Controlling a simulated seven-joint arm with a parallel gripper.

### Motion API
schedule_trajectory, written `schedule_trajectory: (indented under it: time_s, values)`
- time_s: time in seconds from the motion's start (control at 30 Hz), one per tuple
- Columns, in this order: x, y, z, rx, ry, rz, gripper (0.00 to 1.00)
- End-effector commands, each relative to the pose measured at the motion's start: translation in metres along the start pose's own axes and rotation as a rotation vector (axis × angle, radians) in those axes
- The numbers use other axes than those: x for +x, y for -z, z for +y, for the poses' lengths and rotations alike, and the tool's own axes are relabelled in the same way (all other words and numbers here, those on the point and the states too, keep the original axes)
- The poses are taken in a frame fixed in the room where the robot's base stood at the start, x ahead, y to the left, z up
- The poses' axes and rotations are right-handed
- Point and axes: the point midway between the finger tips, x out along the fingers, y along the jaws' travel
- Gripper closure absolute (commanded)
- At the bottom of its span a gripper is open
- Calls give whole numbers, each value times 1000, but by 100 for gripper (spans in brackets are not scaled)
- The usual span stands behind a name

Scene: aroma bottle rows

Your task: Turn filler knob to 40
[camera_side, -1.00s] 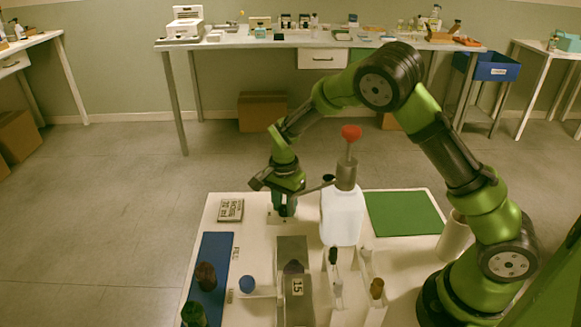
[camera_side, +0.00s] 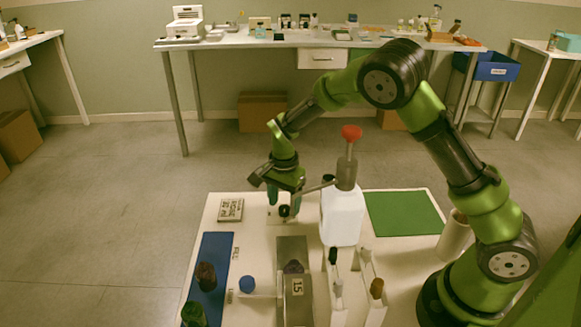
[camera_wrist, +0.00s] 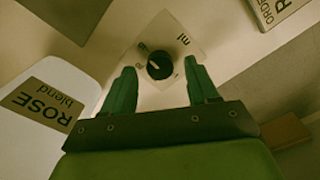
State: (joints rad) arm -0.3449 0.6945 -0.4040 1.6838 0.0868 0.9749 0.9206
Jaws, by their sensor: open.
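The filler knob (camera_wrist: 160,66) is a small black round dial on a pale square plate (camera_wrist: 183,32). A light pointer mark on it aims toward the upper left in the wrist view. "ml" is printed on the plate; the other marks are too small to read surely. The knob also shows in the side view (camera_side: 284,211), under my gripper. My gripper (camera_wrist: 163,78) is open and empty, its green fingers spread below and to either side of the knob in the wrist picture. In the side view my gripper (camera_side: 284,197) hovers just above the knob.
A white jug (camera_side: 342,217) with a red-topped pump (camera_side: 351,132) stands close right of my gripper; its label (camera_wrist: 42,104) reads "ROSE blend". An order card (camera_side: 230,210) lies left. Several small bottles stand in front; a blue mat (camera_side: 213,250) and green mat (camera_side: 404,213) flank them.

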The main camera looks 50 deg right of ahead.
Motion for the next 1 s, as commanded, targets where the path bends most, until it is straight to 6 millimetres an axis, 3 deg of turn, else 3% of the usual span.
schedule_trajectory:
  time_s: [0.4, 0.6, 0.8, 1.0]
  values:
    - [-98, 0, -1, 0, 6, -1, 41]
    - [-137, 0, 0, 1, 5, 0, 41]
    - [-155, 0, 0, 2, 1, -1, 41]
    - [-158, 0, 0, 2, 0, -1, 41]
